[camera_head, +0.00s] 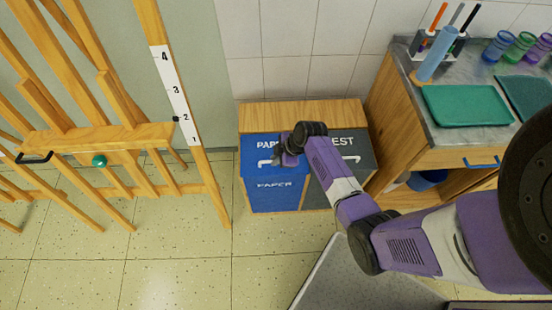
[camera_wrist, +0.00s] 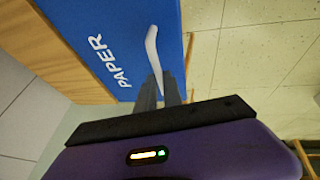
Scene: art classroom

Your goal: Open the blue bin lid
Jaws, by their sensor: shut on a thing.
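The blue bin (camera_head: 275,197) stands in a wooden cabinet against the tiled wall, with PAPER on its front. Its blue lid (camera_head: 253,152) also reads PAPER and looks closed. The lid shows in the wrist view too (camera_wrist: 120,25). A white bar handle (camera_wrist: 152,45) runs along the lid's front edge. My gripper (camera_head: 282,160) is at this handle. In the wrist view my gripper's dark fingers (camera_wrist: 160,88) are shut on the handle's near end. My wrist hides the right part of the lid in the head view.
A dark grey bin (camera_head: 354,148) stands right beside the blue one. A wooden counter (camera_head: 400,112) with a green tray (camera_head: 466,105) is at the right. A wooden easel (camera_head: 100,137) stands at the left. Tiled floor (camera_head: 180,262) in front is clear.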

